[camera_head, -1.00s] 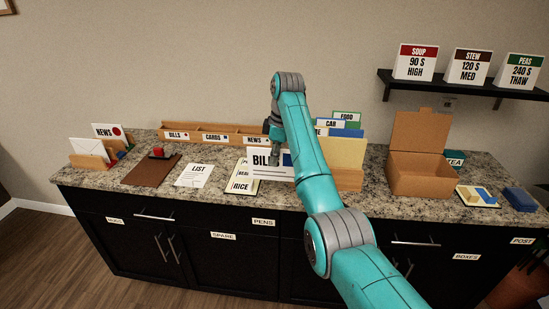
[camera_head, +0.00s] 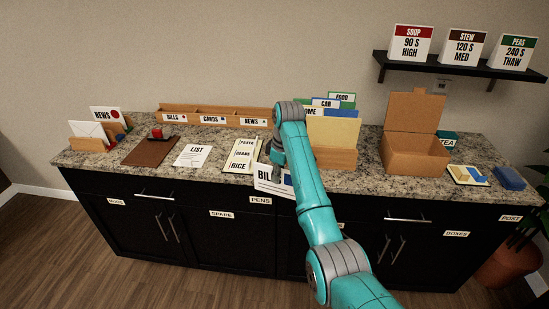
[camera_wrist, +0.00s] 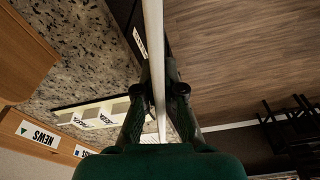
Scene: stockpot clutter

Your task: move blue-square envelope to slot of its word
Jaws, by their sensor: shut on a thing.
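My gripper (camera_head: 277,156) is shut on the blue-square envelope (camera_head: 267,182), a white card with large black letters starting "BIL" and a blue square partly hidden by my arm. It hangs upright and slightly tilted at the counter's front edge. In the wrist view the envelope (camera_wrist: 153,35) shows edge-on between the fingers of my gripper (camera_wrist: 158,95). The wooden sorter (camera_head: 188,123) stands at the back of the counter, with slots labelled BILLS (camera_head: 175,117), CARDS (camera_head: 213,119) and NEWS (camera_head: 254,122). The slots look empty, though their insides are barely visible.
A wooden holder with folders (camera_head: 333,130) stands right of my arm, beside an open cardboard box (camera_head: 416,150). A list sheet (camera_head: 193,155), PASTA/BEANS/RICE strips (camera_head: 242,154), a brown mat (camera_head: 150,152) and a holder with a NEWS envelope (camera_head: 105,118) are to the left.

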